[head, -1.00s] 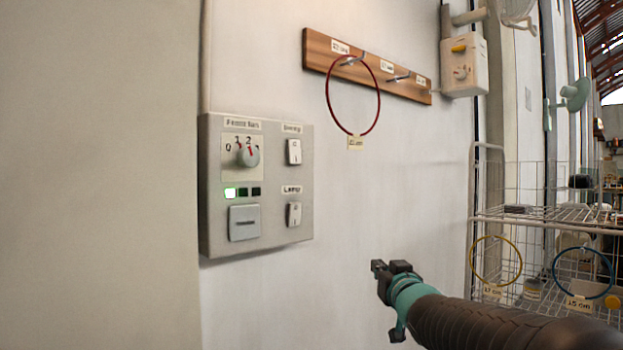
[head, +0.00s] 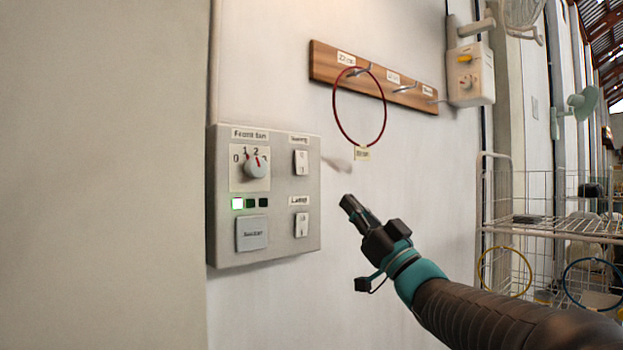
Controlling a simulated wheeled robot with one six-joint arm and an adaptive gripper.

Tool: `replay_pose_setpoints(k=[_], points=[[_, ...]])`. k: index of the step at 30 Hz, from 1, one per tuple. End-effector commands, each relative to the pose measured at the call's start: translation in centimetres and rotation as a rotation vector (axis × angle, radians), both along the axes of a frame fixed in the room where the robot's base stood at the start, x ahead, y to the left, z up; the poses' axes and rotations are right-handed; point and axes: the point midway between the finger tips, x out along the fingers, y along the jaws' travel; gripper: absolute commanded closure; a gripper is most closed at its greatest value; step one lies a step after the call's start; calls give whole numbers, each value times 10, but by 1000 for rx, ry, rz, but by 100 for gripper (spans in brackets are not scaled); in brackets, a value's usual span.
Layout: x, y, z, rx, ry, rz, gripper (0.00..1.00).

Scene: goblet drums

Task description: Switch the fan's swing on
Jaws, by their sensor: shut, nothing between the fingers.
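The grey control panel (head: 225,225) is on the wall left of centre. Its swing switch (head: 301,162), a white rocker under a small label, is at the upper right. The front fan dial (head: 256,167) is at the upper left, marked with numbers. My gripper (head: 347,203) is shut and empty, to the right of the panel and lower than the swing switch. It looks apart from the panel, pointing up and left. Which way the rocker is tipped is too small to tell.
The lamp switch (head: 301,225) sits below the swing switch. A large button (head: 251,234) and a lit green indicator (head: 237,203) are at the panel's left. A red ring (head: 336,115) hangs from a wooden hook rail (head: 325,62). A wire rack (head: 500,205) stands right.

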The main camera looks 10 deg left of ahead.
Motion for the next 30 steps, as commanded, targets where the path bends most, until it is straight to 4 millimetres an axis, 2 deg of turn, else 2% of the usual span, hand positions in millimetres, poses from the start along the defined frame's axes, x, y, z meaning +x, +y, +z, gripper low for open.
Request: replay_pose_setpoints(k=[8, 23, 30], points=[[6, 8, 9, 0, -2, 2, 100], [52, 61, 64, 0, -1, 1, 100], [71, 84, 58, -1, 1, 0, 100]])
